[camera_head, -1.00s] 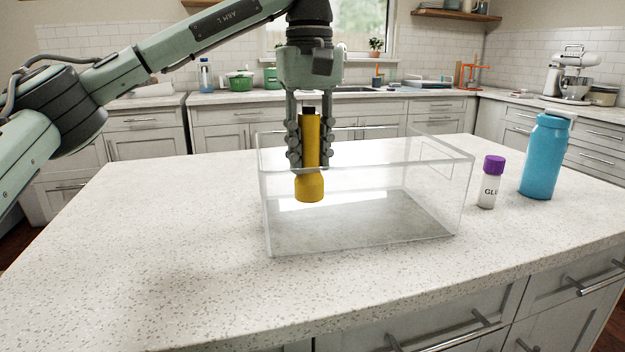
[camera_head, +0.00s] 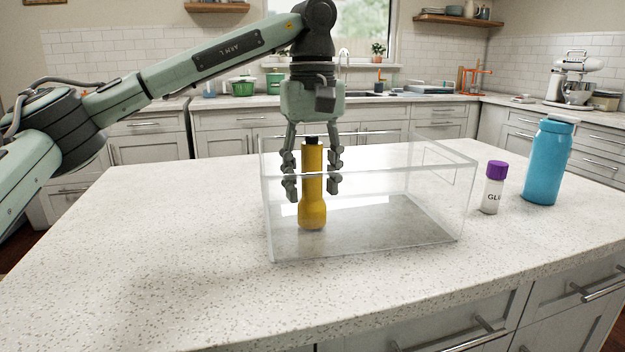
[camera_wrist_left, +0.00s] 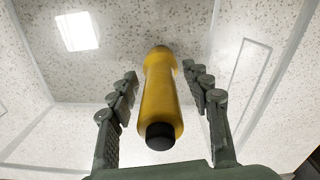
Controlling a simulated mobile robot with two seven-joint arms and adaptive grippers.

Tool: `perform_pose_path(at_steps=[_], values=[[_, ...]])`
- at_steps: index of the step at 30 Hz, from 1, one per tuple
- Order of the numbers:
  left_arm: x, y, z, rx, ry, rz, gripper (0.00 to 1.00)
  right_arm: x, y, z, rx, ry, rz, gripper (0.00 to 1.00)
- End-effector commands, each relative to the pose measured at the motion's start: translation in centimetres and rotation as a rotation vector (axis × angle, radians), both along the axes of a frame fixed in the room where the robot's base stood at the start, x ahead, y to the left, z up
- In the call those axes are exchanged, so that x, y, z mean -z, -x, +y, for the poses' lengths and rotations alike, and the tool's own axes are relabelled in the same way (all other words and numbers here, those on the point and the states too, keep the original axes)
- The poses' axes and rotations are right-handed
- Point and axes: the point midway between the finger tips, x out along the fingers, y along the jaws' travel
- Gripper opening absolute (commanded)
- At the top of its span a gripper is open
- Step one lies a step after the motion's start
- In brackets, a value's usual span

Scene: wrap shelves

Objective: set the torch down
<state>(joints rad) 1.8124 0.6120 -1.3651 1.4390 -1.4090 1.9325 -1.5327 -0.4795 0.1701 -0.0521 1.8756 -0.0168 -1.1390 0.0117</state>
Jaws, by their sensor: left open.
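The yellow torch (camera_head: 312,190) with a black end cap stands upright, wide head down, inside the clear box (camera_head: 368,246), toward its left side. My left gripper (camera_head: 312,192) reaches down into the box with its fingers on either side of the torch. The fingers are open, with gaps between them and the torch. In the left wrist view the torch (camera_wrist_left: 160,95) lies between the two spread fingers (camera_wrist_left: 165,85), its black cap nearest the camera. My right gripper is not in view.
A glue bottle with a purple cap (camera_head: 493,187) and a blue flask (camera_head: 547,162) stand right of the box on the speckled counter (camera_head: 150,250). The counter left of the box is clear. The box walls stand close around the gripper.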

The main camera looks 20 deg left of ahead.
Motion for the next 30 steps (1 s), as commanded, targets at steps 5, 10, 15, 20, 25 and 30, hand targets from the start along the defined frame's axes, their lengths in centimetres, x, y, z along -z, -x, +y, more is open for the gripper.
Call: perform_pose_path(at_steps=[5, 10, 15, 20, 25, 30], values=[[-0.6, 0.0, 0.0, 0.0, 0.001, -0.002, 0.49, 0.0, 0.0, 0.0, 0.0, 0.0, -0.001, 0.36], [-3.4, 0.0, -0.1, 0.001, 0.002, -0.003, 0.49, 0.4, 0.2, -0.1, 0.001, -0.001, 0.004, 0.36], [-7.8, 0.0, 0.0, -0.001, 0.0, -0.005, 0.49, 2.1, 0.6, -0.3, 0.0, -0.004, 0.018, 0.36], [-10.5, 0.0, 0.0, -0.001, -0.001, -0.001, 0.49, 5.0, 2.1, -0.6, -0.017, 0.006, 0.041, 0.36], [-11.8, 0.0, 0.0, 0.0, -0.001, -0.001, 0.49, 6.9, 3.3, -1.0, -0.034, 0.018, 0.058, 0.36], [-12.3, 0.0, 0.0, 0.001, 0.0, 0.0, 0.49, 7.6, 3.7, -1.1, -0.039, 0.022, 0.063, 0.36]])
